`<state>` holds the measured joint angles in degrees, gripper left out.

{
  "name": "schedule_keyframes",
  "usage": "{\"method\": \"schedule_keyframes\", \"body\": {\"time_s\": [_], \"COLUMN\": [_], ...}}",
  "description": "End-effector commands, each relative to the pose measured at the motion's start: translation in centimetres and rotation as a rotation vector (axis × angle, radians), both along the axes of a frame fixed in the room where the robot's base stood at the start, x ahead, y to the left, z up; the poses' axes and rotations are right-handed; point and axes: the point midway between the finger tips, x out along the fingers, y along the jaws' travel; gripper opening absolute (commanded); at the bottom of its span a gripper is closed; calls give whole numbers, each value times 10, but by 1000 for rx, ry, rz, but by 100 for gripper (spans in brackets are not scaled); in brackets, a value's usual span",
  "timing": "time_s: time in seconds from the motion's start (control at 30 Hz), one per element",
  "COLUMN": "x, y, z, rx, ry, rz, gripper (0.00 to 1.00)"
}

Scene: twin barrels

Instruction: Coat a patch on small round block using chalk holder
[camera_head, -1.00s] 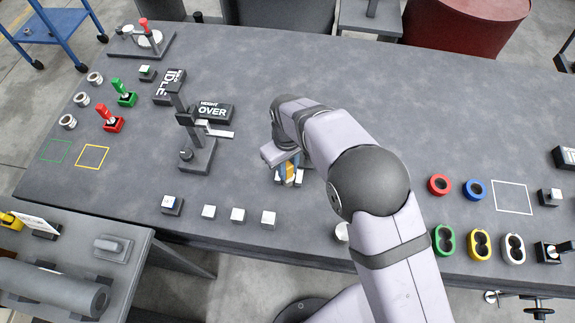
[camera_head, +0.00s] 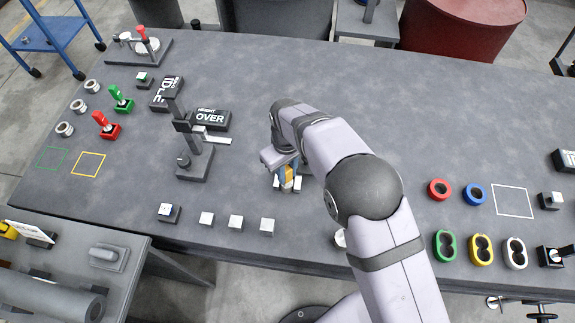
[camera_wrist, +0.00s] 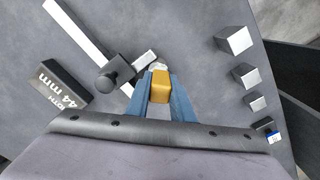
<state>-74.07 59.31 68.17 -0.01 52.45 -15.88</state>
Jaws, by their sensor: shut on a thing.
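My gripper (camera_head: 286,178) is shut on a yellow-orange piece that appears to be the chalk holder (camera_wrist: 161,88). In the wrist view it sits between the blue fingers; in the head view it shows as a small orange strip (camera_head: 287,172). A small pale shape (camera_wrist: 160,66) shows just past its end; I cannot tell whether it is chalk or a block. Small pale pieces show beside the fingertips in the head view, mostly hidden. A pale rounded thing (camera_head: 339,239), half hidden by my arm, may be the small round block. No coated patch can be made out.
A height gauge (camera_head: 193,160) and its OVER sign (camera_head: 210,119) stand left of my gripper. Several small pale blocks (camera_head: 235,223) line the front edge. Coloured ring holders (camera_head: 445,245) stand at the right. The table between my arm and the back edge is clear.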

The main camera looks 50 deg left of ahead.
Motion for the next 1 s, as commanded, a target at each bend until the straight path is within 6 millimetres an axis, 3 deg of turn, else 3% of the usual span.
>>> {"method": "schedule_keyframes", "body": {"time_s": [0.17,0.27,1.0], "x": [-13,-11,-11], "y": [-13,-10,-11], "z": [1,22,81], "rx": [-5,3,-1], "ry": [2,-1,1], "rz": [2,1,1], "gripper": [0,0,0]}}
